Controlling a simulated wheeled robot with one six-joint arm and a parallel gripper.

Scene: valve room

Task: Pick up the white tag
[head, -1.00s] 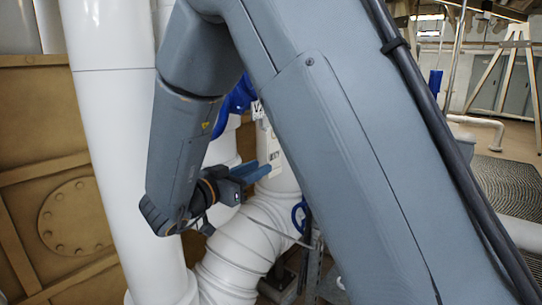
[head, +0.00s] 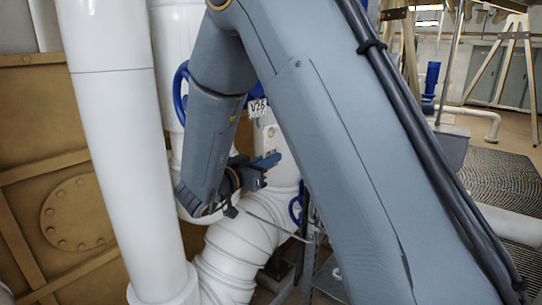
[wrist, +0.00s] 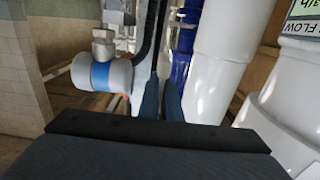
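A small white tag (head: 258,107) with black lettering that looks like "V26" shows in the head view, between my arm links, in front of the white piping. My arm covers its surroundings in part. My gripper (head: 267,161) is below the tag, apart from it, by a pale plate on the pipe. In the wrist view its two dark blue fingers (wrist: 161,102) lie close together with a narrow gap, and nothing is seen held. I cannot make out the tag in the wrist view.
A blue handwheel (head: 181,92) is left of the tag, partly behind my arm. A thick white pipe (head: 120,150) stands at left, before a brown panel (head: 30,120). In the wrist view, a white-and-blue fitting (wrist: 101,75) is left of the fingers and a white pipe (wrist: 215,60) right.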

